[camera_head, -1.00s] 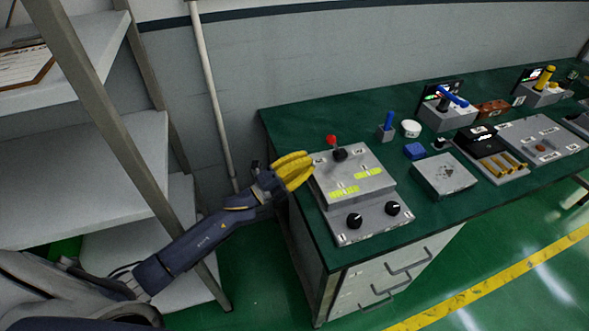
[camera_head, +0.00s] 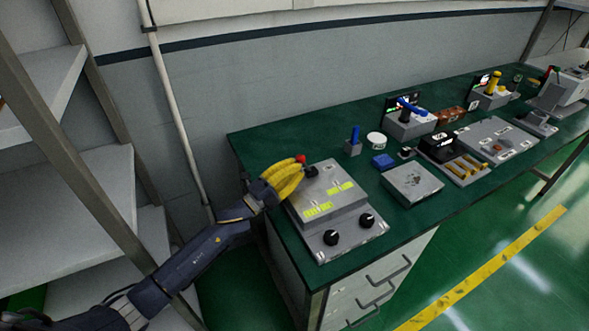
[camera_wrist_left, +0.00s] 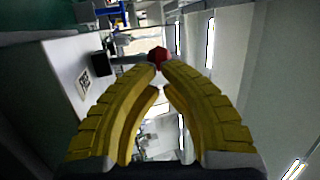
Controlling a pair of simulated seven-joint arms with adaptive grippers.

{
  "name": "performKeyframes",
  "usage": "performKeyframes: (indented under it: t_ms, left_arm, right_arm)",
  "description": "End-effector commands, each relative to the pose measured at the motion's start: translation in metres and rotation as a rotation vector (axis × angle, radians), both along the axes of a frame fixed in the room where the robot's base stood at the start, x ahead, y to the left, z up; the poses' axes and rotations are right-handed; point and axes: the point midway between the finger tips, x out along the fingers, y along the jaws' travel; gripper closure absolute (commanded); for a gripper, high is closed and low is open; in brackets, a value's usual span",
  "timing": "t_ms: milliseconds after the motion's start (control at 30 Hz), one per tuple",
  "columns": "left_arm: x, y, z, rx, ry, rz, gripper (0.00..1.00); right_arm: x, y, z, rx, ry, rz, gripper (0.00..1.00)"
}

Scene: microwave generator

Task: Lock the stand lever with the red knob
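The grey device box (camera_head: 330,196) stands on the near left end of the green bench, with yellow labels and black knobs. The red knob (camera_head: 301,158) shows at its back left, right at the yellow fingertips of my left gripper (camera_head: 297,166). In the left wrist view the red knob (camera_wrist_left: 157,56) sits at the tips of my left gripper (camera_wrist_left: 160,67), with only a narrow gap between them. I cannot tell whether the fingers touch or grip it. The lever below the knob is mostly hidden by the fingers. My right gripper is not in view.
A black knob (camera_head: 311,172) on the box is close to the fingertips. A small blue-handled block (camera_head: 353,141), a white round piece (camera_head: 376,139) and other devices stand farther right on the bench. A shelf rack (camera_head: 68,190) stands at the left.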

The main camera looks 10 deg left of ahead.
Motion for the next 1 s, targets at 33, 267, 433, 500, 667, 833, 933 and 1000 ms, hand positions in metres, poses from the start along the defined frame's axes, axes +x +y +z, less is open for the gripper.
performKeyframes:
  t_ms: [33, 267, 433, 500, 667, 833, 933, 1000]
  left_arm:
    - [0.000, 0.000, 0.000, 0.000, 0.000, 0.000, 1.00]
    - [0.001, -0.002, 0.003, 0.000, 0.000, 0.000, 1.00]
    - [0.003, -0.003, 0.004, 0.000, 0.000, 0.000, 1.00]
    - [0.003, -0.004, 0.005, 0.001, -0.001, 0.000, 1.00]
    - [0.004, -0.005, 0.007, 0.001, -0.001, 0.000, 1.00]
    - [0.006, -0.008, 0.010, 0.000, -0.002, -0.001, 1.00]
    - [0.008, -0.010, 0.013, 0.000, -0.001, -0.001, 1.00]
    - [0.010, -0.013, 0.015, 0.000, -0.002, -0.001, 1.00]
  right_arm:
    - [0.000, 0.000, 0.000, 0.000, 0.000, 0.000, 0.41]
    - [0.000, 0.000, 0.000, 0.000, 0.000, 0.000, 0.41]
    - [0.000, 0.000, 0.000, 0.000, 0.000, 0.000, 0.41]
    - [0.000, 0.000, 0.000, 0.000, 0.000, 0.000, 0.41]
    - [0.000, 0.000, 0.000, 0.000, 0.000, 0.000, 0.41]
    - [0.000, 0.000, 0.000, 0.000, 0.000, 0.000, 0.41]
    - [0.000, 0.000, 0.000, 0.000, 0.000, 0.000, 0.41]
    - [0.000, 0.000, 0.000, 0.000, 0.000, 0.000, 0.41]
